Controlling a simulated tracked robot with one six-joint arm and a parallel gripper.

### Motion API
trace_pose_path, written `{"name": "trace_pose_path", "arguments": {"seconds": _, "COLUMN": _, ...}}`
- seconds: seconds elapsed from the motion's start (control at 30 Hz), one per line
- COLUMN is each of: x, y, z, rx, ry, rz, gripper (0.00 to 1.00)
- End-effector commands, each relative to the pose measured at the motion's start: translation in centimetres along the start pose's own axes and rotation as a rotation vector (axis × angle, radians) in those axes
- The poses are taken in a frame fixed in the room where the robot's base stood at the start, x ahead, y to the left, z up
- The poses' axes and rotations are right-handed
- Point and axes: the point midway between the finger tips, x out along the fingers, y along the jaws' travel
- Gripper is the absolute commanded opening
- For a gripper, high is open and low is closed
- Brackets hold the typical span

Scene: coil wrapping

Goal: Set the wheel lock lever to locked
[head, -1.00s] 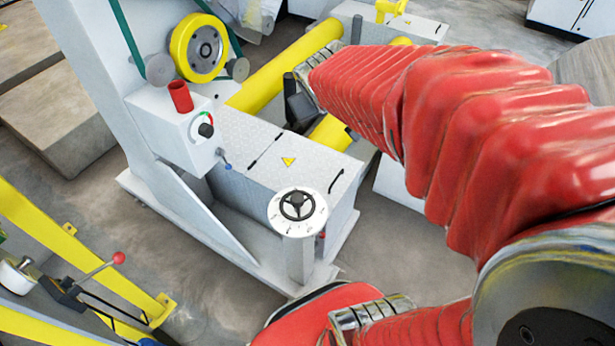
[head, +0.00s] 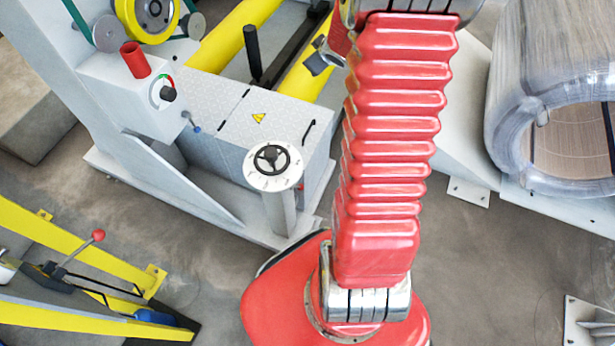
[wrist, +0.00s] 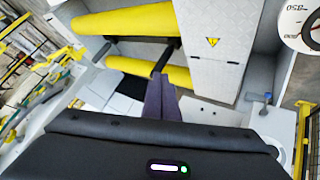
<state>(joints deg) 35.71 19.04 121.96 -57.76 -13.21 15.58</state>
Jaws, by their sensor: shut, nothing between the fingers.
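No lever carries a readable wheel lock label, so I cannot tell its setting. A lever with a red ball knob (head: 98,236) tilts up to the right on the yellow frame at lower left. In the head view my red arm rises in front of the machine, and the gripper's fingertips are unclear.
A black handwheel (head: 271,159) on a white post stands at the machine's front corner. The machine's grey cover (head: 225,115) bears a warning triangle. A wrapped coil (head: 535,75) lies at right. The yellow frame (head: 60,240) is at lower left. Bare floor lies between frame and machine.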

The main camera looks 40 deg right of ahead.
Motion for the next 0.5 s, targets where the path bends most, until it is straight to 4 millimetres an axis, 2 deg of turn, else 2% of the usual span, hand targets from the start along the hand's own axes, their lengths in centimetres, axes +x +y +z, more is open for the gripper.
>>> {"name": "trace_pose_path", "arguments": {"seconds": 0.03, "x": 1.1, "y": 0.1, "z": 1.2, "rx": 0.001, "ry": 0.001, "rz": -0.018, "gripper": 0.00}}
{"name": "trace_pose_path", "arguments": {"seconds": 0.2, "x": 4.1, "y": -0.2, "z": 4.3, "rx": -0.006, "ry": 0.027, "rz": -0.090, "gripper": 0.00}}
{"name": "trace_pose_path", "arguments": {"seconds": 0.5, "x": 8.2, "y": -2.3, "z": 10.7, "rx": 0.011, "ry": 0.079, "rz": -0.244, "gripper": 0.00}}
